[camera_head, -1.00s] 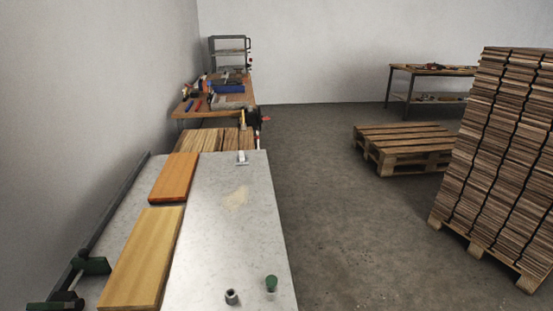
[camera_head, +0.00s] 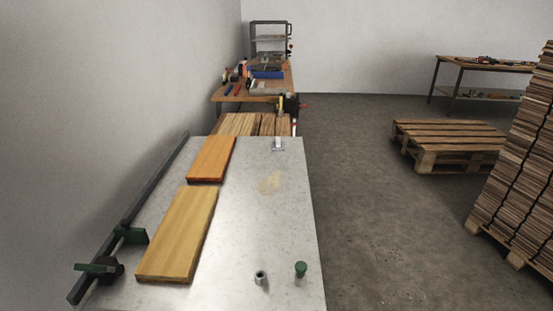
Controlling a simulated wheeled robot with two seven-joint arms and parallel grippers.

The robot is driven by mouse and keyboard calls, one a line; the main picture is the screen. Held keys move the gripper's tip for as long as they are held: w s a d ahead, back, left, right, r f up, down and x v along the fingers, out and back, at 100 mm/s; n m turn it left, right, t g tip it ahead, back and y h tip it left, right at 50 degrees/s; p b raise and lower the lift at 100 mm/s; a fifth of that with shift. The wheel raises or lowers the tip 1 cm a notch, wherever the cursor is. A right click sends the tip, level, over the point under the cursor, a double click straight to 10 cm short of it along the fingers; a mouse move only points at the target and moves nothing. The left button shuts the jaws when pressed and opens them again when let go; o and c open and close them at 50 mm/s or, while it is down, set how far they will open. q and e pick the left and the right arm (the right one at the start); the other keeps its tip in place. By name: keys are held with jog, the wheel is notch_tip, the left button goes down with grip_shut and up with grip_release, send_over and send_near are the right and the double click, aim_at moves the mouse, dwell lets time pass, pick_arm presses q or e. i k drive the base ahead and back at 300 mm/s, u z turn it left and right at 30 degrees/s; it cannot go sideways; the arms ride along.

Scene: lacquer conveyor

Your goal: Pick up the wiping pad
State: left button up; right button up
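I cannot tell for sure which thing is the wiping pad. A small white item (camera_head: 278,145) lies at the far end of the grey metal-topped table (camera_head: 240,255). A small piece with a round green top (camera_head: 301,268) stands near the table's right edge, and a small grey cup-like piece (camera_head: 261,278) stands left of it. A beige patch (camera_head: 271,182) marks the tabletop. Neither of my grippers is in view.
A yellow board (camera_head: 178,235) and an orange board (camera_head: 211,158) lie on the table's left half. A dark bar with green-handled clamps (camera_head: 97,268) runs along its left edge. A pallet (camera_head: 445,146) and a wood stack (camera_head: 520,150) stand right; floor between is clear.

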aim_at(278, 145)
jog(key=z, duration=0.45)
jog(key=k, duration=1.1)
jog(key=z, duration=0.8)
jog(key=i, duration=3.35)
jog(key=u, duration=0.8)
